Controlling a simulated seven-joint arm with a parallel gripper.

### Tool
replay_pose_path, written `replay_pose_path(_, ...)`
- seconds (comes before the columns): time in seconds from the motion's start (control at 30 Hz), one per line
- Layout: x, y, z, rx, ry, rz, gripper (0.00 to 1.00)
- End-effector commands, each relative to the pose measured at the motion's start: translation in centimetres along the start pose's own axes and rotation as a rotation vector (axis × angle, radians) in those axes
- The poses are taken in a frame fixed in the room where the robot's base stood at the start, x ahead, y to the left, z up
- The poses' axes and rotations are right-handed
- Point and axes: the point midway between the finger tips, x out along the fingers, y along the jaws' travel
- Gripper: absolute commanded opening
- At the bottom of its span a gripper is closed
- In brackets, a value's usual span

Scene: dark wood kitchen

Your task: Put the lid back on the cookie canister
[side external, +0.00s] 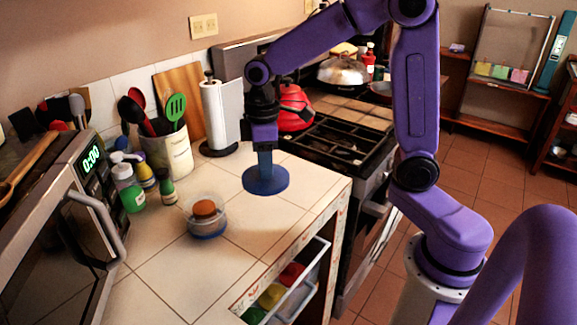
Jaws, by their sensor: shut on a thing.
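The lid (266,181) is a flat, round blue disc over the tiled counter, directly below my gripper. My gripper (264,150) points down and is shut on the lid at its upright middle part. Its fingertips are small and hard to tell from that part. Whether the lid touches the counter or hangs just above it is unclear. The cookie canister (207,224) is a short, clear round jar with a blue base, standing upright on the counter to the left and nearer the camera. A brown-orange round thing, seemingly a cookie, shows at its open top.
A paper towel roll (217,115) and red kettle (294,108) are behind my gripper. An open drawer (285,290) is below the front edge. Counter between lid and canister is clear.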

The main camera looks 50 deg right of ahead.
Motion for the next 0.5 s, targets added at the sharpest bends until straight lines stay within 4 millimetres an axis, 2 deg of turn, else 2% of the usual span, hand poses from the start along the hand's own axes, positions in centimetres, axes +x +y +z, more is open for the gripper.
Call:
replay_pose_path(0.03, -0.1, 0.3, -1.6, 0.0, 0.0, 0.0, 0.03)
replay_pose_path(0.2, -0.4, 1.1, -6.3, 0.0, 0.0, -0.001, 0.03)
replay_pose_path(0.4, -0.3, 1.7, -11.2, 0.0, -0.001, -0.002, 0.03)
replay_pose_path(0.5, -0.2, 1.9, -12.9, 0.001, 0.0, -0.002, 0.03)
